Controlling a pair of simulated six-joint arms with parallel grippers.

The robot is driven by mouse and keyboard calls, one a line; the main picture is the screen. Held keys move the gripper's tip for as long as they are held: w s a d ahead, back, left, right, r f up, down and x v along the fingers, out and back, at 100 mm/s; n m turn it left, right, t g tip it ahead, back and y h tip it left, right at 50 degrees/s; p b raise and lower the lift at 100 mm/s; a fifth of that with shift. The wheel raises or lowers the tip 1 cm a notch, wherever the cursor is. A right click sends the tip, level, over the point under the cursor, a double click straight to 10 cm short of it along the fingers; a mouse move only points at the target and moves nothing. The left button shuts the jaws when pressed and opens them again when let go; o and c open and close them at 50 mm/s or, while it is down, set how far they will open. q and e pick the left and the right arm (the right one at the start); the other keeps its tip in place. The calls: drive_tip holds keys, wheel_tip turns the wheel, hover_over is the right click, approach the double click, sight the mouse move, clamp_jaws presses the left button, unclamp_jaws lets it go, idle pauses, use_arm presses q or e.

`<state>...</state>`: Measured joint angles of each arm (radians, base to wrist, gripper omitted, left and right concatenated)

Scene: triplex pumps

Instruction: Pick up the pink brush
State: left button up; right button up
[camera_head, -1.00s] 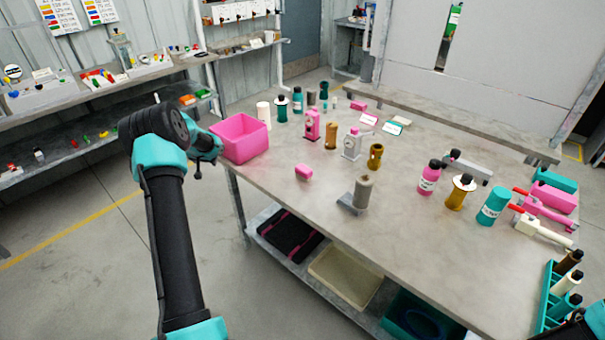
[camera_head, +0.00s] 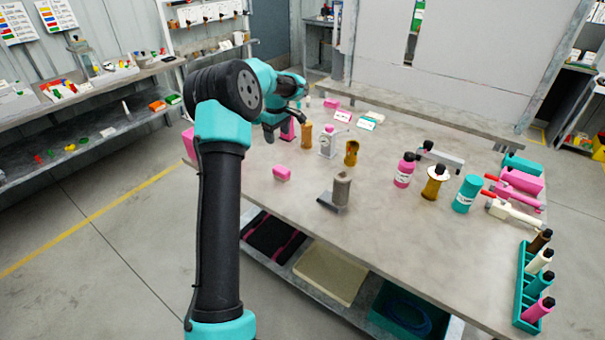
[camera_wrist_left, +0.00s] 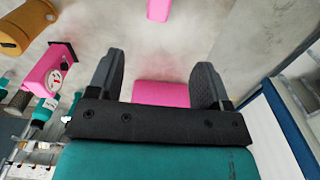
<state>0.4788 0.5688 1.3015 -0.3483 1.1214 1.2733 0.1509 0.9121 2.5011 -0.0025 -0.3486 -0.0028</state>
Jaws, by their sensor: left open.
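A small pink block-shaped piece (camera_head: 282,173) lies alone on the table, left of a grey cylinder on a flat base. It may be the pink brush, but I make out no bristles or handle. A similar pink piece (camera_head: 331,103) lies farther back. My left gripper (camera_head: 284,124) is above the back left of the table, near the pink pump. In the left wrist view its fingers (camera_wrist_left: 157,82) are apart. A pink surface (camera_wrist_left: 162,93) shows beyond and between them; I cannot tell which object it is. Another pink piece (camera_wrist_left: 159,10) shows at the top edge. My right gripper is out of view.
The grey cylinder (camera_head: 341,188), white pump (camera_head: 327,142) and ochre parts (camera_head: 351,153) stand mid-table. Bottles, such as the pink one (camera_head: 404,172), stand to the right. The pink bin (camera_head: 188,143) is mostly hidden behind my left arm. The front middle of the table is clear.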

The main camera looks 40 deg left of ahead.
use_arm(q)
drive_tip(key=shift+s+d+f, duration=0.1)
approach(281, 169)
wheel_tip(281, 169, down, 6)
drive_tip(key=shift+s+f, duration=0.1)
drive_tip(key=shift+s, duration=0.05)
idle(0.6)
drive_tip(key=shift+w+f, duration=0.2)
drive_tip(key=shift+f, duration=2.35)
